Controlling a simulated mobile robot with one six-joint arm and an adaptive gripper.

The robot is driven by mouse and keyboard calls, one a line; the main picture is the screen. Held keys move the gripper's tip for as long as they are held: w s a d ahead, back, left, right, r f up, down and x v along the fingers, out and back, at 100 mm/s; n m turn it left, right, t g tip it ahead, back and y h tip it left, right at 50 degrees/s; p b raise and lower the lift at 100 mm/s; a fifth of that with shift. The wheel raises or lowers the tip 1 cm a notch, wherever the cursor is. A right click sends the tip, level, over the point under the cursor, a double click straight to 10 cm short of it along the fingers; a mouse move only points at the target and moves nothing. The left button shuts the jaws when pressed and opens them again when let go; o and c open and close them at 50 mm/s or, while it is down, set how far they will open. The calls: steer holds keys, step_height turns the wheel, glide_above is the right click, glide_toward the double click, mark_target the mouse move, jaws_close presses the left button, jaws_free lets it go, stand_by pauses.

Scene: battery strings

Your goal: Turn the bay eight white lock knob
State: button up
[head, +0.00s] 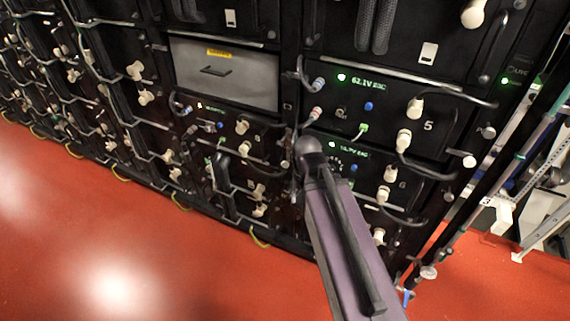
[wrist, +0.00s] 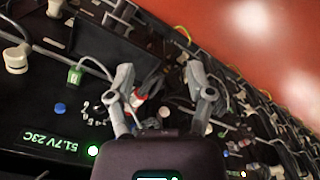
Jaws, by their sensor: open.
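Several white knobs sit on the black battery fronts. In the head view, one white knob (head: 404,140) is on the bay marked 5, and another white knob (head: 390,173) is on the bay marked 6 below it. Further white knobs (head: 258,191) are in the column to the left. I cannot read an 8, so I cannot tell which knob is bay eight's. In the wrist view, my gripper (wrist: 160,70) is open, its two grey fingers apart over a battery front, with a red-and-white connector (wrist: 140,97) behind them. A white knob (wrist: 17,58) is at the left edge. My arm hides part of the rack in the head view.
A grey drawer panel (head: 224,72) with a yellow label is left of my arm. Cables loop across the fronts. A display (wrist: 51,145) reads 51.7V 23C beside a green light. A metal frame (head: 505,210) stands at right. The red floor (head: 110,240) is clear.

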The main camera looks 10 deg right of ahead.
steer(key=m+t+h+b, duration=0.6)
steer(key=t+h+b, duration=0.35)
steer(key=b, duration=1.25)
glide_toward(284, 164)
steer(key=s+a, duration=0.1)
steer(key=s, duration=0.1)
steer(key=shift+s+r+t+y, duration=0.2)
steer(key=shift+r+t+y, duration=0.05)
steer(key=shift+r+t, duration=0.15)
steer(key=shift+w+f, duration=0.1)
steer(key=b+x, duration=0.5)
steer(key=x, duration=0.8)
steer(key=shift+w+d+f, duration=0.15)
steer(key=shift+w+d, duration=0.05)
